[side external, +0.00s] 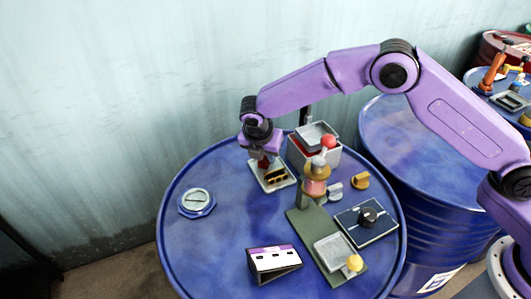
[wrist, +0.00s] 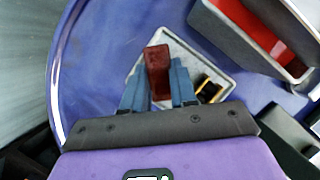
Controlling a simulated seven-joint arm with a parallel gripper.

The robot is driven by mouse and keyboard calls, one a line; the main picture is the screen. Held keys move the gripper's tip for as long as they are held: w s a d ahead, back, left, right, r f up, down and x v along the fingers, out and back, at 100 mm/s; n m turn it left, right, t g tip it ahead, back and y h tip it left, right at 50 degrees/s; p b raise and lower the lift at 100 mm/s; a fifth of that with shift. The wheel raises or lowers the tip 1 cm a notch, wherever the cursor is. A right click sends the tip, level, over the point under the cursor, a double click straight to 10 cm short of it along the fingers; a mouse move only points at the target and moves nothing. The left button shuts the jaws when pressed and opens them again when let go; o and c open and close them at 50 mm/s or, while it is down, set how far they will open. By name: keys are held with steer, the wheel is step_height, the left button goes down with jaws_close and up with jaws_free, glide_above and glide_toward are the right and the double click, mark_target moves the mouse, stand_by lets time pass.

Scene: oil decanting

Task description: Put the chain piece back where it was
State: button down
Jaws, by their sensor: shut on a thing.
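My gripper (side external: 264,160) is over the left part of a small grey tray (side external: 262,187) on the blue drum top. In the wrist view, my gripper (wrist: 158,82) is shut on a dark red, blocky piece (wrist: 157,60) between its two blue fingers. I cannot tell for sure whether this is the chain piece. The red piece is over or in the tray (wrist: 228,62); whether it touches the tray floor is unclear. A black and yellow piece (wrist: 209,90) lies in the tray, right of the fingers, and also shows in the side view (side external: 278,178).
A grey box with red inside (side external: 303,155) stands just behind the tray. A green stand with a red-knobbed column (side external: 315,185) is to the right. A round lid (side external: 197,201), a purple-white box (side external: 272,262) and a dark panel with a knob (side external: 367,222) surround open drum top.

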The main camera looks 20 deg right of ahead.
steer(key=shift+f, duration=0.25)
steer(key=c, duration=0.9)
jaws_free()
steer(key=shift+r, duration=0.45)
steer(key=v, duration=1.1)
steer(key=shift+r, duration=0.3)
steer(key=shift+s+a, duration=0.1)
